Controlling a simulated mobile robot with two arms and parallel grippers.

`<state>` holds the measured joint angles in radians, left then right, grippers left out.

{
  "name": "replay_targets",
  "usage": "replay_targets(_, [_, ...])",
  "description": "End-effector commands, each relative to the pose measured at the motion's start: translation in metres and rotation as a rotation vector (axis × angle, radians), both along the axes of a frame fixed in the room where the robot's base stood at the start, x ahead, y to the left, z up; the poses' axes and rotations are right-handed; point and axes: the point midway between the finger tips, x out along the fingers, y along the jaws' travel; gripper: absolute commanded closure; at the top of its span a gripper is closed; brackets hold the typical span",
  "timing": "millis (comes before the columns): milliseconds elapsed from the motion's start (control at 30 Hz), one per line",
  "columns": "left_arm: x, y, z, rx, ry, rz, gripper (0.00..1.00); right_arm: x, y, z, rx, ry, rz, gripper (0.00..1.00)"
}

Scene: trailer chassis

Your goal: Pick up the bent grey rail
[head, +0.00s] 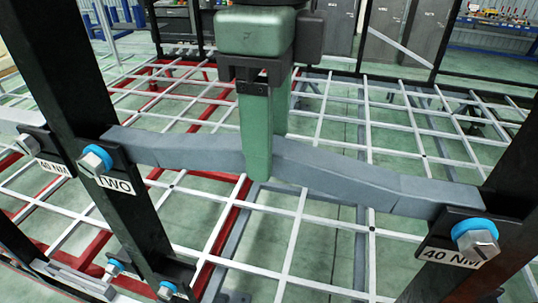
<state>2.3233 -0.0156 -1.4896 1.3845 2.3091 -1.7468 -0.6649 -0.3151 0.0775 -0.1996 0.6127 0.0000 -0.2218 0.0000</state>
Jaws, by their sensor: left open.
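The bent grey rail (340,170) runs across the middle of the head view, between two black uprights. My left gripper (268,150) comes down from above at the rail's middle. Its green fingers are open, one in front of the rail and one behind it. The front finger hides a short part of the rail, and the rail hides the rear fingertip. I cannot tell whether either finger touches the rail. My right gripper is not in view.
Black uprights stand at the left (75,90) and right (515,160). Bolts with blue collars stick out at the left plate (95,160) and right plate (475,238). A white grid (300,225) with red and grey beams lies below, over the green floor.

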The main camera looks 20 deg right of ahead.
Motion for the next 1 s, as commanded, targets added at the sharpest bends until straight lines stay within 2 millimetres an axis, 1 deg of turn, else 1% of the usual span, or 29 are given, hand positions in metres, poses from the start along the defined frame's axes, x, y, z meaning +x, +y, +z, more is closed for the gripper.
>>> replay_targets(33, [-0.001,0.002,-0.004,0.003,-0.001,0.0,0.43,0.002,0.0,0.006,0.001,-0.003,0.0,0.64])
replay_targets(100, [0.0,0.001,-0.014,0.001,-0.002,0.0,0.43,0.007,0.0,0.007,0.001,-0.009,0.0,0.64])
replay_targets(200, [0.0,0.001,-0.022,-0.001,-0.002,0.001,0.43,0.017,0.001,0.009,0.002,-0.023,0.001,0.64])
replay_targets(300, [0.0,0.001,-0.025,-0.002,-0.001,0.002,0.43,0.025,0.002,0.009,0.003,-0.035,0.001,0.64])
replay_targets(433, [0.0,0.0,-0.025,-0.003,-0.001,0.002,0.43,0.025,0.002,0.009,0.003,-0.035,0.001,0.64])
replay_targets(467, [0.0,0.0,-0.025,-0.003,-0.001,0.001,0.45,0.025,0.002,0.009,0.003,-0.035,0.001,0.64])
replay_targets(500, [0.0,0.0,-0.025,-0.002,-0.001,0.001,0.57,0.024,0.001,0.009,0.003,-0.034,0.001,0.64])
replay_targets(567, [0.0,0.0,-0.025,-0.002,-0.001,0.001,0.73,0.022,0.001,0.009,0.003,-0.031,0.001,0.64])
replay_targets(600, [0.0,0.0,-0.025,-0.002,-0.001,0.001,0.84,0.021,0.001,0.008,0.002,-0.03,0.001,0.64])
replay_targets(667, [0.0,0.0,-0.025,-0.002,-0.001,0.001,1.0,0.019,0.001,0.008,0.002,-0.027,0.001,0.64])
replay_targets(1000, [0.0,0.0,-0.025,-0.002,-0.001,0.002,1.0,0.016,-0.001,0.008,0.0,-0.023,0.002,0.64])
